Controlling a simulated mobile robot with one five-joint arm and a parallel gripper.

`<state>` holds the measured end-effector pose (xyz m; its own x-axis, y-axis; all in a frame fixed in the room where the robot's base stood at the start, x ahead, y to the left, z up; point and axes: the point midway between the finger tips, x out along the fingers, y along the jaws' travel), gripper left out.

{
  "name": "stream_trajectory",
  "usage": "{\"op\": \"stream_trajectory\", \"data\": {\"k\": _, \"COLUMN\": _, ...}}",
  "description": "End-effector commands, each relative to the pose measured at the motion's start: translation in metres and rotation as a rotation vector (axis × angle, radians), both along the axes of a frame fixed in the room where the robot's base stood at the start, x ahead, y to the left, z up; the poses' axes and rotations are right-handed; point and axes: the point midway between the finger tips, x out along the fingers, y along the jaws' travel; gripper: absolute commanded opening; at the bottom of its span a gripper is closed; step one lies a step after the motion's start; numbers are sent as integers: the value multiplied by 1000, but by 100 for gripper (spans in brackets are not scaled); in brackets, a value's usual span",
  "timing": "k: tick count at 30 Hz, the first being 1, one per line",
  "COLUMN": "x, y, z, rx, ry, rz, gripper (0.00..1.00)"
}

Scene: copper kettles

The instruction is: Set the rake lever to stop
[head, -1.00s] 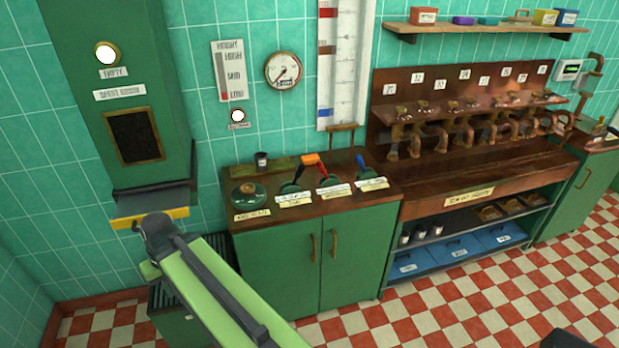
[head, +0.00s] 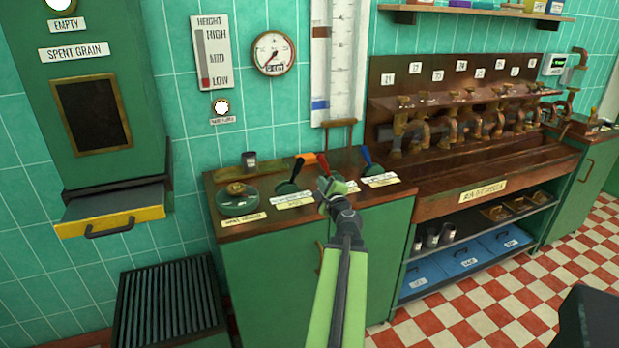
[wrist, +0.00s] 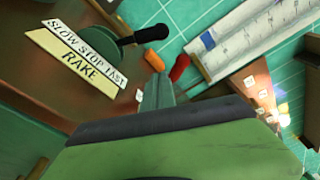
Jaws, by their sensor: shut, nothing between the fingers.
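The rake lever (head: 297,168) has a black handle on a round green base, on the wooden counter top. In the head view its handle leans up and to the right. In the wrist view the black handle (wrist: 150,34) points right, above a plate (wrist: 78,58) reading SLOW STOP FAST and RAKE. The handle leans to the FAST side; I cannot tell its exact setting. My gripper (head: 333,189) is shut and empty, in front of the levers and right of the rake lever. It shows in the wrist view (wrist: 158,85), apart from the black handle.
The spent grain drawer (head: 110,222) juts out at left.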

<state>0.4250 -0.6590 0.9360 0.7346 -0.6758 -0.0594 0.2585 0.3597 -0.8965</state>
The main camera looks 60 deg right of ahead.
Motion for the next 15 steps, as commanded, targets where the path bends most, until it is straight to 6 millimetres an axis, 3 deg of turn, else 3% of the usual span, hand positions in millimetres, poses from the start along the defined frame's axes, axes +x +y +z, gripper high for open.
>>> {"op": "stream_trajectory", "data": {"k": 5, "x": 12, "y": -23, "z": -2, "rx": -2, "ry": 2, "rz": -7, "gripper": 0}}
{"op": "stream_trajectory", "data": {"k": 15, "x": 62, "y": -78, "z": -7, "rx": -1, "ry": 4, "rz": -13, "gripper": 0}}
